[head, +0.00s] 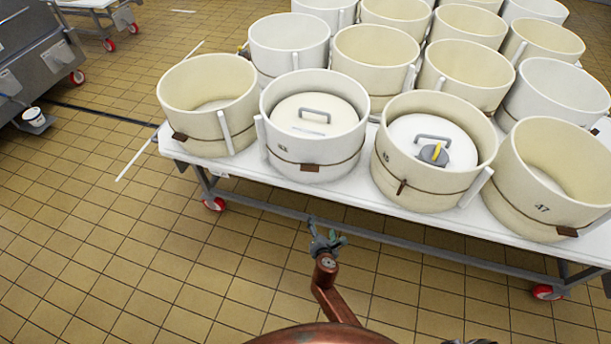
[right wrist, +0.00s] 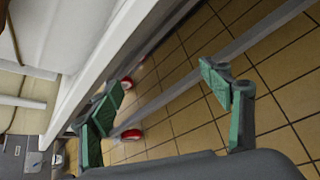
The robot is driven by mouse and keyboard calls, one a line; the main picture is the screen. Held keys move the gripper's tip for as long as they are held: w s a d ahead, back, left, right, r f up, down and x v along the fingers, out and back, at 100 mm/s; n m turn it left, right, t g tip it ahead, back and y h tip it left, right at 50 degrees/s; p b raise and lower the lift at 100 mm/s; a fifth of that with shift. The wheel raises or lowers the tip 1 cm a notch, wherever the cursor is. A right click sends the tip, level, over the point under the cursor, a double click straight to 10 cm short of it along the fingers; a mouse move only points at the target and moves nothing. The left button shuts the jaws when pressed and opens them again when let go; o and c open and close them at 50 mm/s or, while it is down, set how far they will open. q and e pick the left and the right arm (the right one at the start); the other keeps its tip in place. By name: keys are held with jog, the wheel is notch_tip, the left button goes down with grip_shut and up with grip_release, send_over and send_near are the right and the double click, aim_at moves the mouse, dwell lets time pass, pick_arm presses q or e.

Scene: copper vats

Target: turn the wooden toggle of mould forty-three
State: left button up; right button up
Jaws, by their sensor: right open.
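Mould forty-three appears to be the white round mould (head: 268,112) in the front row with a pale, grey-handled lid inside; its number is small and hard to read. Its brown wooden toggle (head: 310,168) lies about level on the cord around the lower front wall. My right gripper (head: 327,240) is open and empty, in front of the table and below its edge, clear of the toggle. In the right wrist view its green-padded fingers (right wrist: 161,82) are spread over floor and table frame; I cannot make out the toggle there. My left gripper is not in view.
The white wheeled table (head: 245,174) carries several moulds close together. The neighbouring mould (head: 436,193) on the right has an upright toggle (head: 402,187) and a yellow-and-grey object (head: 436,153) on its lid. The tiled floor in front is clear. Grey machinery (head: 38,60) stands far left.

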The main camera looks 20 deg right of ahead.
jog(key=w+a+r+n+t+h+b, duration=0.2)
jog(key=w+r+n+t+b, duration=0.15)
jog(key=w+r, duration=0.4)
jog(key=n+t+h+b, duration=0.1)
jog(key=n+t+b, duration=0.1)
jog(key=n+b, duration=0.15)
send_near(309, 171)
jog(key=x, duration=0.3)
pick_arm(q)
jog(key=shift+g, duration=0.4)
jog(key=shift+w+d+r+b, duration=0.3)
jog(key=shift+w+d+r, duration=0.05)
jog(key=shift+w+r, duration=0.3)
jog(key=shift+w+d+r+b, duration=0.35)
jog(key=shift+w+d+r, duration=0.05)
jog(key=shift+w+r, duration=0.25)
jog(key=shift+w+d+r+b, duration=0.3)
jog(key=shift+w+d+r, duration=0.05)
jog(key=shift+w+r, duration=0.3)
pick_arm(e)
jog(key=shift+g, duration=0.25)
jog(key=shift+x, duration=3.85)
jog(key=shift+f, duration=0.1)
jog(key=shift+c, duration=0.4)
jog(key=c, duration=1.1)
